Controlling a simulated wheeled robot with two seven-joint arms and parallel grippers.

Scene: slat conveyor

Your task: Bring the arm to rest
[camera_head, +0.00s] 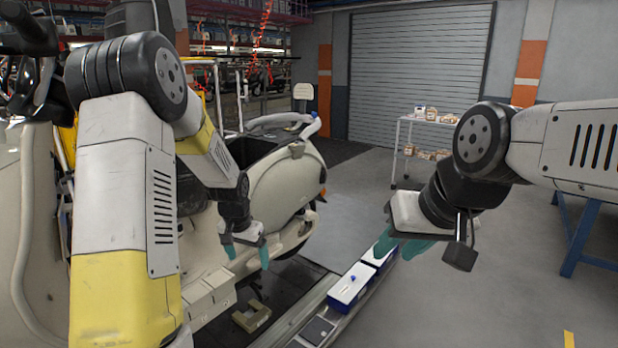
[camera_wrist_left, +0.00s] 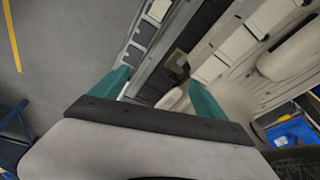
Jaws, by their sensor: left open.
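My left gripper (camera_head: 246,256) hangs in front of the cream scooter's side in the head view. Its teal fingers point down and stand apart with nothing between them. In the left wrist view the two fingers of the left gripper (camera_wrist_left: 158,92) are also spread and empty, above the floor and conveyor strip. My right gripper (camera_head: 396,248) is above the far end of the blue bins. Its teal fingers partly overlap in the picture, so their opening is unclear. No held object shows in it.
The cream scooter (camera_head: 275,185) stands close behind my left gripper. Two blue bins with white tops, a near one (camera_head: 350,288) and a far one (camera_head: 380,257), sit along the conveyor edge. A shelf trolley (camera_head: 398,150) and blue-legged table (camera_head: 575,240) stand right. Grey floor lies open between.

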